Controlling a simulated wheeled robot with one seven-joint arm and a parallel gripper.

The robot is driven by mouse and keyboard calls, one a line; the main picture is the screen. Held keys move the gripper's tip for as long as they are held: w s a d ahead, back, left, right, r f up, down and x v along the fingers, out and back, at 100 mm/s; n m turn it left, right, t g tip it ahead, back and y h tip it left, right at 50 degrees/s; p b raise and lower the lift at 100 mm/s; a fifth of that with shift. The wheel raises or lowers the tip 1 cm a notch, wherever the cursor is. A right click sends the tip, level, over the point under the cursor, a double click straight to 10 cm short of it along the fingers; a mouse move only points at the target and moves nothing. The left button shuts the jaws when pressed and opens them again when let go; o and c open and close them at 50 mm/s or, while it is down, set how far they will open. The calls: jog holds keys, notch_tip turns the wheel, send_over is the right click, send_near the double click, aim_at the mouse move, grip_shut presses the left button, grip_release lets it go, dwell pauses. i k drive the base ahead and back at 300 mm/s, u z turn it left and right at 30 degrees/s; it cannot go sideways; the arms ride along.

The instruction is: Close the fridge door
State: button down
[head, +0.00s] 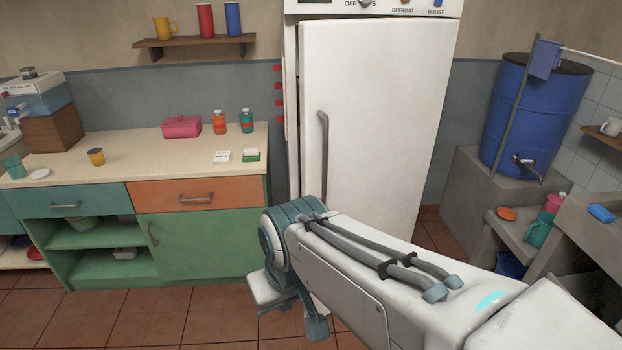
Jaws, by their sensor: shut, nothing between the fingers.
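The white fridge (380,8) stands at the back, right of the counter, with a control panel at its top. Its tall white door (385,110) faces me and looks nearly flush with the body. A narrow pale strip and a dark line show along the door's left edge; I cannot tell whether it is fully shut. The grey vertical handle (324,150) is near that left edge. My arm crosses in front of the door's lower part and hides its bottom.
The counter (120,160), with cabinets below, stands left of the fridge and holds a pink box (181,127) and small bottles. A blue barrel (530,115) stands on a concrete block at right, beside a sink area. Some tiled floor (215,315) at lower left is clear.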

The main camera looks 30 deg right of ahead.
aim_at(372, 91)
jog(key=z, duration=0.9)
jog(key=i, duration=0.85)
jog(key=z, duration=0.9)
